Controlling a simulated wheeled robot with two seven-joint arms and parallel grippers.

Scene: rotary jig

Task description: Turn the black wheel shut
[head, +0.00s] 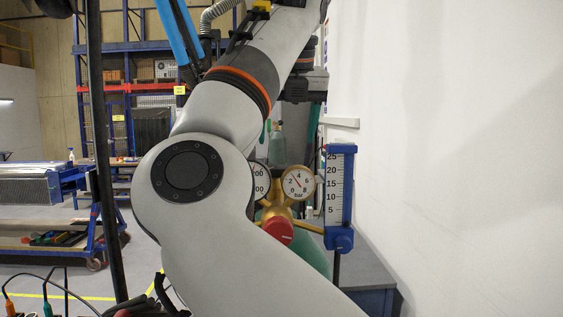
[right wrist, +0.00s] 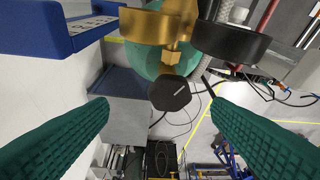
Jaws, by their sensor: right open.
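The black wheel (right wrist: 169,92) shows in the right wrist view as a small dark faceted knob, at the end of a brass stem (right wrist: 171,56). My right gripper (right wrist: 158,110) is open, with its two green ribbed fingers on either side of the wheel in that picture. Clear gaps show between the wheel and both fingertips, and nothing is held. How far the wheel lies from the fingertips in depth I cannot tell. In the head view my arm hides the wheel and the right fingertips. My left gripper is not in view.
Two gauges (head: 298,183), a red knob (head: 279,230) and a green cylinder (head: 310,253) stand close behind my arm. A blue flowmeter (head: 341,192) is right of them, near the white wall (head: 455,150). A blue cart (head: 62,240) stands at left.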

